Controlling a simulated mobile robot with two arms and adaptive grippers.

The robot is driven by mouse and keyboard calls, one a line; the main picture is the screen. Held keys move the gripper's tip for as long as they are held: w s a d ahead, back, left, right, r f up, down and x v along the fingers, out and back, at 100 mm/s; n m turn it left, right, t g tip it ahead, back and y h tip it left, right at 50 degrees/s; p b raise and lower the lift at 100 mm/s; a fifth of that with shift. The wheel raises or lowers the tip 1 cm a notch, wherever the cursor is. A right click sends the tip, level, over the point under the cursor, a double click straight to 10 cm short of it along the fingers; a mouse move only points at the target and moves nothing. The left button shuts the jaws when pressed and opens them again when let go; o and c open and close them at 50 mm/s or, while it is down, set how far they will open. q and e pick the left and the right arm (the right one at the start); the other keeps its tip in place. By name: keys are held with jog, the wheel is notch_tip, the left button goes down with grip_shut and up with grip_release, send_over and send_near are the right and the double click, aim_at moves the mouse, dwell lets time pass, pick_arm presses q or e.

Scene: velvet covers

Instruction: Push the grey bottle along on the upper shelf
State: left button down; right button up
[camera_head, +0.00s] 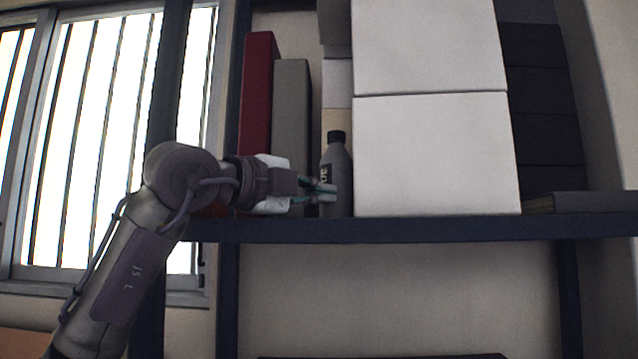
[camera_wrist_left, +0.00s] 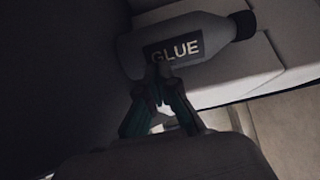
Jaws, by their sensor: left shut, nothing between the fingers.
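The grey bottle (camera_head: 340,165) with a black cap stands upright on the upper shelf (camera_head: 400,228) in the head view, just left of the white boxes. In the left wrist view the bottle (camera_wrist_left: 215,42) shows a dark label reading GLUE. My left gripper (camera_head: 332,192) reaches in from the left with its fingers closed and empty. Its fingertips (camera_wrist_left: 160,72) are at the bottle's side by the label; they appear to touch it, but a small gap cannot be ruled out. My right gripper is not in view.
Two stacked white boxes (camera_head: 432,150) stand close to the bottle's right. A red binder (camera_head: 257,95) and a grey binder (camera_head: 291,110) stand to its left, behind my gripper. Dark boxes (camera_head: 540,100) and a flat grey item (camera_head: 595,202) are farther right. A barred window is at left.

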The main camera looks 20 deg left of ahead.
pick_arm(q)
jog(key=w, duration=0.3)
jog(key=w+a+p, duration=0.1)
jog(key=w, duration=0.1)
jog(key=shift+f, duration=0.1)
jog(key=shift+s, duration=0.15)
jog(key=shift+d, duration=0.15)
notch_tip(320, 180, up, 9)
jog(key=shift+s+d+r, duration=0.1)
jog(key=shift+r, duration=0.45)
